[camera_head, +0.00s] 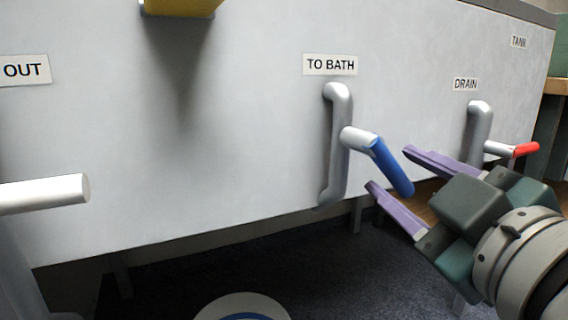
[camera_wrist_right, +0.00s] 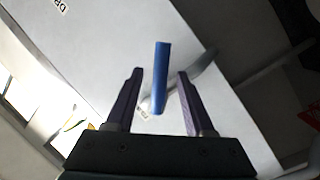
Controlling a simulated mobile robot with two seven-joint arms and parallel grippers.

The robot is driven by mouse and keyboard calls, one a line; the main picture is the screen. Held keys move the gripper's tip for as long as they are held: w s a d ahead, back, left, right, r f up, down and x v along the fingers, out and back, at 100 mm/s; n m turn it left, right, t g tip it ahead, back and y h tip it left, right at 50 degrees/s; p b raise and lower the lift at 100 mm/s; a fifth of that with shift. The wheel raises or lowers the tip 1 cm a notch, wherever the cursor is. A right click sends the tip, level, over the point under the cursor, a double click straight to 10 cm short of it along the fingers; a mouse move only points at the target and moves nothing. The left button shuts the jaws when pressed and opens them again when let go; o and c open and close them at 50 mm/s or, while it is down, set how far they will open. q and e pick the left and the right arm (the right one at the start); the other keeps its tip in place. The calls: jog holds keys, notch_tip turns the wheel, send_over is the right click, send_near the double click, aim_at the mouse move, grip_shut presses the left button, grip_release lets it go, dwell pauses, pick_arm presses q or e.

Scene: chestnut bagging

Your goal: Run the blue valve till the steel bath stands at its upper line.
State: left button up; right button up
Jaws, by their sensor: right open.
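The blue valve handle (camera_head: 392,167) sticks out from a grey pipe (camera_head: 339,140) under the "TO BATH" label (camera_head: 330,64), slanting down to the right in the head view. My right gripper (camera_head: 387,169) is open, its two purple fingers on either side of the blue handle's outer end in that view. In the right wrist view the blue handle (camera_wrist_right: 160,78) stands between the open fingers (camera_wrist_right: 158,75), with a gap on both sides. The steel bath and its upper line cannot be made out. My left gripper is not in view.
A red-handled valve (camera_head: 525,149) on a second pipe under the "DRAIN" label (camera_head: 466,84) is just beyond my right gripper. A yellow part (camera_head: 182,6) juts out at the top. A white bar (camera_head: 45,194) is at the left, below the "OUT" label (camera_head: 25,70).

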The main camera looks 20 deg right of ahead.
aim_at(378, 162)
jog(key=shift+w+d+b, duration=0.2)
jog(key=shift+w, duration=0.7)
jog(key=shift+w+d+b, duration=0.15)
jog(key=shift+w+b, duration=0.05)
jog(key=shift+w, duration=0.65)
jog(key=shift+w+d+b, duration=0.2)
jog(key=shift+w, duration=0.7)
jog(key=shift+c, duration=0.2)
grip_shut()
